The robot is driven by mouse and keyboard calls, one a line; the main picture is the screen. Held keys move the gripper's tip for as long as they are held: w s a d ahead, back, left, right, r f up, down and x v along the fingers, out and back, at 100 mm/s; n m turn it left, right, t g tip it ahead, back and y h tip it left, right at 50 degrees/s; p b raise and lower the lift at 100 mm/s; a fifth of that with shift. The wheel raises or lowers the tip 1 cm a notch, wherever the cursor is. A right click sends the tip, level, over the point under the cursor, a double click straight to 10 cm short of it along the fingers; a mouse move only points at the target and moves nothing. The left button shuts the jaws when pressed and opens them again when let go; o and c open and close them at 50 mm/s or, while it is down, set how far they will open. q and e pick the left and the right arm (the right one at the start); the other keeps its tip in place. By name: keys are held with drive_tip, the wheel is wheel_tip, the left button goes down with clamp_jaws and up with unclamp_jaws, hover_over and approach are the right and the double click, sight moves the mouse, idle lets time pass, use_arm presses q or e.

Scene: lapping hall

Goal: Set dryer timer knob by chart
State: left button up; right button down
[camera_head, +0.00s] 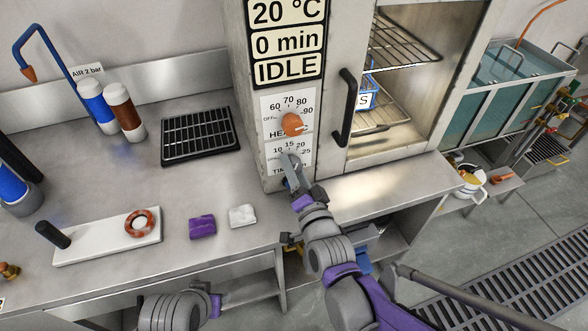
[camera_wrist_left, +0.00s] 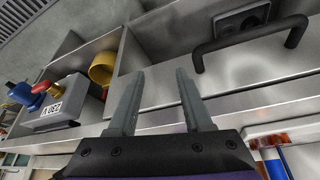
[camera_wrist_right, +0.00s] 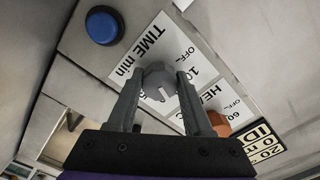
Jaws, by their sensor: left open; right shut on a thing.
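The orange heat knob (camera_head: 291,122) sits just above, and also shows in the right wrist view (camera_wrist_right: 218,122). The dryer display (camera_head: 285,40) reads 20 °C, 0 min, IDLE. My left gripper (camera_wrist_left: 157,98) is open and empty, in front of the bench's front side. I see no chart.
A blue button (camera_wrist_right: 104,25) is beside the timer scale. A dark door handle (camera_head: 346,108) stands out right of the panel; the dryer chamber with wire racks (camera_head: 400,50) shows behind it. A black grid tray (camera_head: 200,135), purple block (camera_head: 202,226) and white block (camera_head: 242,215) lie on the bench.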

drive_tip(key=shift+m+b, duration=0.45)
drive_tip(key=shift+m, duration=1.75)
drive_tip(key=shift+c, duration=1.5)
unclamp_jaws()
drive_tip(key=p+v, duration=0.1)
drive_tip(key=v, duration=0.9)
drive_tip(key=shift+s+p, duration=0.3)
drive_tip(key=shift+s, duration=0.1)
drive_tip(key=shift+d, duration=0.15)
